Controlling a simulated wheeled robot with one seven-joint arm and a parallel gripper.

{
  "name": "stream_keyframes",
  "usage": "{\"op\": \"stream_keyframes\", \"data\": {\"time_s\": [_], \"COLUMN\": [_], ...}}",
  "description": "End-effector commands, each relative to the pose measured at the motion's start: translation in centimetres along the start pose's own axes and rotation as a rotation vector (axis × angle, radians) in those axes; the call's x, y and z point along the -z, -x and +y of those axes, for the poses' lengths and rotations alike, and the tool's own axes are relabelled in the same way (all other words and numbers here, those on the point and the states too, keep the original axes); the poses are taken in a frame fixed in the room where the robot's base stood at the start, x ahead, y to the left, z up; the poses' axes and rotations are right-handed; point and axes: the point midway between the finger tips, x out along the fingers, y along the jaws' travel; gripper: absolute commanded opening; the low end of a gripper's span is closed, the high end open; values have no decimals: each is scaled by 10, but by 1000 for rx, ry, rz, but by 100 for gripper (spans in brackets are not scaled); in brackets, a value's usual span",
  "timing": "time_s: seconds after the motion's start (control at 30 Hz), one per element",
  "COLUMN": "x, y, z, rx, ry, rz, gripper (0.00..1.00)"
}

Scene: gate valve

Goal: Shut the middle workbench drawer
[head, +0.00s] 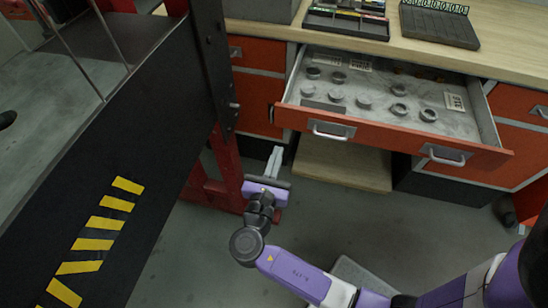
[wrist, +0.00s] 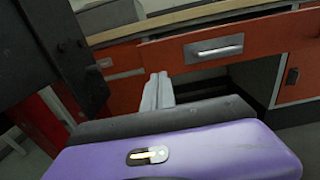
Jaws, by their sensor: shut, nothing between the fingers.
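The middle workbench drawer (head: 388,138) is pulled out from under the bench top, with an orange front and two metal handles. Several round rings and caps and some labels lie on its grey floor. In the wrist view the left part of its orange front (wrist: 264,45) and one handle (wrist: 214,49) show ahead. My gripper (head: 274,160) is shut and empty, in front of and to the left of the drawer's left front corner, apart from it. Its fingers (wrist: 157,92) point towards the bench in the wrist view.
A black panel with yellow stripes (head: 100,222) and a red frame (head: 226,165) stand close on the left. The wooden bench top (head: 262,32) holds trays and a black block (head: 438,25). Orange cabinets flank the drawer. A low wooden shelf (head: 342,164) lies below it. Grey floor is free in front.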

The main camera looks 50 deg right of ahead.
Motion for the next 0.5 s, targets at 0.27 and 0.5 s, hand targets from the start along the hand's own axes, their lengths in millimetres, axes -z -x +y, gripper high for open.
{"op": "stream_keyframes", "data": {"time_s": [0.27,0.5], "x": [-1,-1], "y": [-57,-92], "z": [-1,0], "rx": [4,1], "ry": [-1,-3], "rz": [-1,1], "gripper": [0,0]}}
